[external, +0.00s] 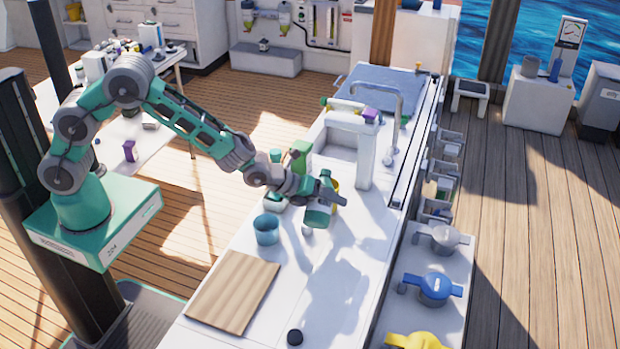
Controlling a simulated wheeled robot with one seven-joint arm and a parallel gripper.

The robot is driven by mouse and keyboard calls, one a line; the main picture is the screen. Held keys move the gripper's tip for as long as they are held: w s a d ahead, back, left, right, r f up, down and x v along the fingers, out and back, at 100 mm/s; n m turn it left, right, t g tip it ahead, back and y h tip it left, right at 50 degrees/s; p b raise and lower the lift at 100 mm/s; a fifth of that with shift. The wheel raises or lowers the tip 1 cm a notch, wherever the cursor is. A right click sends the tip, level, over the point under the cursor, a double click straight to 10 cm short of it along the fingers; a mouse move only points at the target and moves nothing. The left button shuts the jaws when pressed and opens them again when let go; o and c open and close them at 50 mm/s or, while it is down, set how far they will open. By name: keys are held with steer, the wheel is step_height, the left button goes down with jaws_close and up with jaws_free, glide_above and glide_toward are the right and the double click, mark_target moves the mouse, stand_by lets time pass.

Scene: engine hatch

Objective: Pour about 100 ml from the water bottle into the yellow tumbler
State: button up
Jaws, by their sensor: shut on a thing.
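My gripper (326,196) is over the white counter, left of the tall white tap column. It is shut on a green, cylinder-like thing (318,213), which I take to be the water bottle. The fingers cover part of it, and its mouth and exact tilt cannot be made out. A yellow thing (336,185), likely the yellow tumbler, shows just behind the gripper. Most of it is hidden, so I cannot tell whether the two touch. No water stream is visible.
A blue cup (266,229) stands left of my gripper, with a wooden board (233,291) in front. A green container (301,157) stands behind. A black round piece (295,337) lies near the front. The sink (341,143) is farther back. The counter's front right is clear.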

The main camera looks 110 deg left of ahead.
step_height(320, 180, down, 3)
steer(key=shift+w+r+h, duration=0.1)
steer(key=shift+r+h, duration=0.1)
steer(key=shift+h, duration=0.1)
steer(key=shift+w+r+n+p, duration=0.1)
steer(key=shift+r+n+p, duration=0.2)
steer(key=shift+r+p, duration=0.6)
steer(key=shift+d+f+n+h+p, duration=0.3)
steer(key=shift+f+h+p, duration=0.2)
steer(key=shift+h+p, duration=0.1)
steer(key=shift+a+r+h, duration=0.2)
steer(key=shift+r+h, duration=0.3)
steer(key=shift+r, duration=0.3)
steer(key=shift+r+n, duration=0.3)
steer(key=shift+a+r, duration=0.1)
steer(key=shift+h, duration=0.3)
steer(key=shift+d+f+n+h+b, duration=0.2)
steer(key=shift+n+h+b, duration=0.15)
steer(key=shift+b, duration=0.25)
